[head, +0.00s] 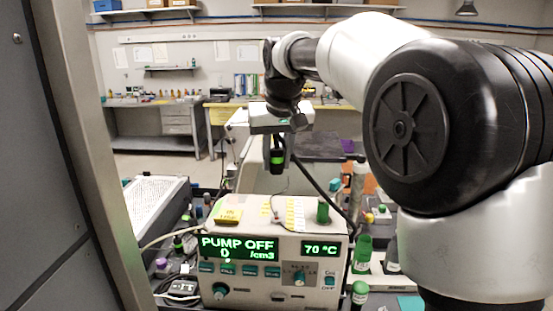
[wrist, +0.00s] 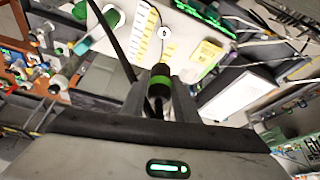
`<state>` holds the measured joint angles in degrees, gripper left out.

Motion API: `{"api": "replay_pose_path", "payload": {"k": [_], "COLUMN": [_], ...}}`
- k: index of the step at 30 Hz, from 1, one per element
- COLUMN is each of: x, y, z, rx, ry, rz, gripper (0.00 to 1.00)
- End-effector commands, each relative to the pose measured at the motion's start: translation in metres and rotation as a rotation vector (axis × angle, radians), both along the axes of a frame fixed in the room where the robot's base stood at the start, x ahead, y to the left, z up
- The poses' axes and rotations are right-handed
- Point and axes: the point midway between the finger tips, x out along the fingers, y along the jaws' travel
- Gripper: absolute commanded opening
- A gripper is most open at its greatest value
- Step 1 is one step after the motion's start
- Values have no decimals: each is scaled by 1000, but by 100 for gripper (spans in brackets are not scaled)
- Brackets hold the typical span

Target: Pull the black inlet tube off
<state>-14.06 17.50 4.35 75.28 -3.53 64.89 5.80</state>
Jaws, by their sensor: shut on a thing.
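My gripper (head: 282,145) hangs above the white particle classifier (head: 250,285), whose display reads "PUMP OFF". In the wrist view my gripper (wrist: 160,100) is shut on a black fitting with a green band (wrist: 160,76). The fitting also shows in the head view (head: 277,160), pointing down and apart from the top of the classifier. A black tube (wrist: 112,35) runs up to the gripper in the wrist view. In the head view this tube (head: 318,186) slopes down to the right behind the classifier. Where it joins the held fitting is hidden by the fingers.
A green cap (head: 323,211) stands on the classifier's top right, near yellow labels. A yellow "IN" label (head: 228,215) is at its top left. Green-capped bottles (head: 363,252) stand to the right. A grey panel borders the left.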

Motion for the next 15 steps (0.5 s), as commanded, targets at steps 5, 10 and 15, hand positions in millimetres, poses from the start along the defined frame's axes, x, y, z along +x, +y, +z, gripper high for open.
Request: {"api": "replay_pose_path", "payload": {"k": [5, 10, 15], "x": [0, 0, 0], "y": [0, 0, 0], "z": [12, 14, 13], "rx": [0, 0, 0], "ry": [0, 0, 0], "rz": [0, 0, 0], "gripper": [5, 5, 5]}}
